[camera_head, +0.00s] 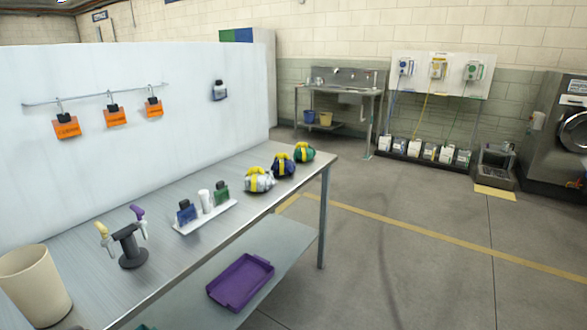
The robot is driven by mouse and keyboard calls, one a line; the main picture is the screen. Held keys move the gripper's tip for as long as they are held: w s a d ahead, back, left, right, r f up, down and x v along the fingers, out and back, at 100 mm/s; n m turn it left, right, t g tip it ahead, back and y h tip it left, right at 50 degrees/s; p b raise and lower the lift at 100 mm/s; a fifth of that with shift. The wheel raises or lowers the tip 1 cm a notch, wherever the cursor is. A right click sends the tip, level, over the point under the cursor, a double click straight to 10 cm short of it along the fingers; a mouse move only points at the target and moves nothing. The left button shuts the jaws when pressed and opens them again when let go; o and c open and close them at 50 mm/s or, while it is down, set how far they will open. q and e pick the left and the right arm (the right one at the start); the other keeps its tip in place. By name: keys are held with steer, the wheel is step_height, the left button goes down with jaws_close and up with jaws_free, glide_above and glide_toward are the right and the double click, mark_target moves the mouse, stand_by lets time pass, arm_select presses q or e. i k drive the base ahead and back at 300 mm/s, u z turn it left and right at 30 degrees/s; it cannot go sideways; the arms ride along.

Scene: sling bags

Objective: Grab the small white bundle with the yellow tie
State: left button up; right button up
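A small white bundle with a yellow tie (258,180) sits on the metal table (187,262), towards its far right end. A dark blue bundle with a yellow tie (284,165) sits just behind it to the right. A green bundle with a yellow tie (304,152) is farther back at the table's far corner. Neither of my grippers is in view, and nothing touches the white bundle.
A white tray (215,219) with small bottles lies left of the bundles. A dark stand (130,245) and a beige bin (34,285) are nearer. A purple tray (240,281) is on the lower shelf. A white panel (120,150) backs the table. Floor to the right is clear.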

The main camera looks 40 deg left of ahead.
mark_target(257, 180)
steer(key=i, duration=2.65)
steer(key=u, duration=1.85)
